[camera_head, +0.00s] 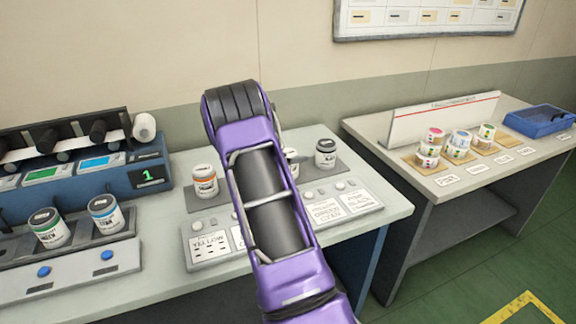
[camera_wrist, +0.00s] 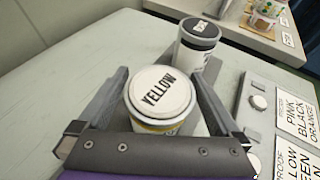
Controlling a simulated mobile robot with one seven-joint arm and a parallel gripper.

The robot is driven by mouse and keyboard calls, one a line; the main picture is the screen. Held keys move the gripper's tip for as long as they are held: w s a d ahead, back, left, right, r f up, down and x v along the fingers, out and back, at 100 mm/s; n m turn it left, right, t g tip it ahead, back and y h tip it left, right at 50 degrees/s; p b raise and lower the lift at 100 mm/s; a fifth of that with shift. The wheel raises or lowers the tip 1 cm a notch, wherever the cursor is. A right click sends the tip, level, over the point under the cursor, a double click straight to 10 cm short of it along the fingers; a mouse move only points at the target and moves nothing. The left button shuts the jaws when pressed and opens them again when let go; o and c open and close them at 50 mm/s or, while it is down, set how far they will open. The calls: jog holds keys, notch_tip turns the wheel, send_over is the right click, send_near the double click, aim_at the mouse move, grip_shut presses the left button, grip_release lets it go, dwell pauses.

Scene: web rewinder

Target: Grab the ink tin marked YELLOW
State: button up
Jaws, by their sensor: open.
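In the wrist view the ink tin marked YELLOW (camera_wrist: 161,94), with a white lid and a thin yellow band, stands upright between the fingers of my gripper (camera_wrist: 159,78). The gripper is open, one finger on each side of the tin. I cannot tell whether either finger touches it. In the head view my purple arm hides the gripper and most of the tin's area; a pale sliver of a tin (camera_head: 291,154) shows at the arm's right edge, too little to identify.
A dark-lidded tin (camera_wrist: 197,45) stands just beyond the YELLOW tin; an orange-banded tin (camera_head: 205,181) is left of my arm. A panel with buttons and labels (camera_head: 345,206) runs along the front. Green (camera_head: 49,228) and blue (camera_head: 105,213) tins sit in the left machine.

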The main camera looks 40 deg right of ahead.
jog(key=shift+x, duration=1.05)
jog(key=shift+r, duration=0.15)
grip_shut()
